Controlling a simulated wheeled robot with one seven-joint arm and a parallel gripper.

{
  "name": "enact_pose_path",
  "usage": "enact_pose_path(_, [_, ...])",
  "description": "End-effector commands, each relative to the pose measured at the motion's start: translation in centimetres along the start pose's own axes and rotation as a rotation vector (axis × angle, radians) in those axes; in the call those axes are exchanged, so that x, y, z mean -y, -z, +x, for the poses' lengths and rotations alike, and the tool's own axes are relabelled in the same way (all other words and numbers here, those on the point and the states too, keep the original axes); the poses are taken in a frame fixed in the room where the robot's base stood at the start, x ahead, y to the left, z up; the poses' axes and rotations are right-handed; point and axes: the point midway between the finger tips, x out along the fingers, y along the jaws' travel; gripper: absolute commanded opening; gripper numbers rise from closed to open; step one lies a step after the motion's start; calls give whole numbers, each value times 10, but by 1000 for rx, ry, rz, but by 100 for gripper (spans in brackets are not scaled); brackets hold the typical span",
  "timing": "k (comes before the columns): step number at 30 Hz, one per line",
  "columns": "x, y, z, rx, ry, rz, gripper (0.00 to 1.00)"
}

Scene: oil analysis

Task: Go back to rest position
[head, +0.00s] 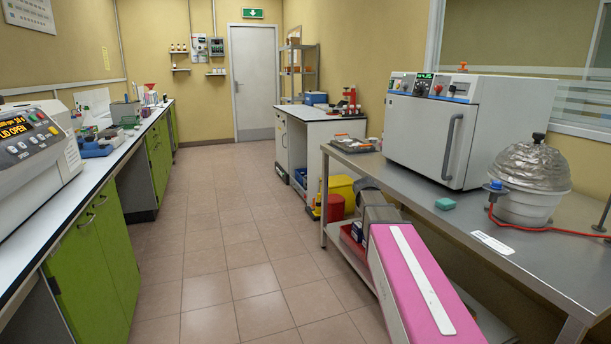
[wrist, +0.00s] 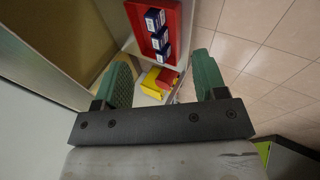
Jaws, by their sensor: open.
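My gripper (wrist: 160,75) shows in the wrist view with its two green fingers wide apart and nothing between them. It is low beside the front edge of the steel table (head: 455,232), with open floor on its other side. In the head view my pink arm reaches forward along that table edge, and the gripper's fingers cannot be made out there.
A red tray with blue boxes (wrist: 158,30) lies on the lower shelf beside my gripper. A yellow bin (head: 341,190) stands beyond. The table holds a white oven (head: 425,130), a domed vessel (head: 533,180) and a green block (head: 445,204). The tiled aisle (head: 220,230) is clear.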

Motion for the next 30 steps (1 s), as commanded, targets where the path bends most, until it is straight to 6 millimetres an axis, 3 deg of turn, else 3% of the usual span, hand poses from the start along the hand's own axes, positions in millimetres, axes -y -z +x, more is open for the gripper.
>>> enact_pose_path(1, [28, -24, 7, 12, 44, 31, 65])
enact_pose_path(6, [104, -80, 26, 57, 191, 159, 65])
enact_pose_path(12, [186, -147, 35, 139, 351, 312, 65])
enact_pose_path(15, [216, -174, 34, 179, 412, 376, 65])
enact_pose_path(21, [249, -201, 32, 229, 479, 451, 65])
enact_pose_path(30, [252, -204, 32, 237, 488, 463, 65])
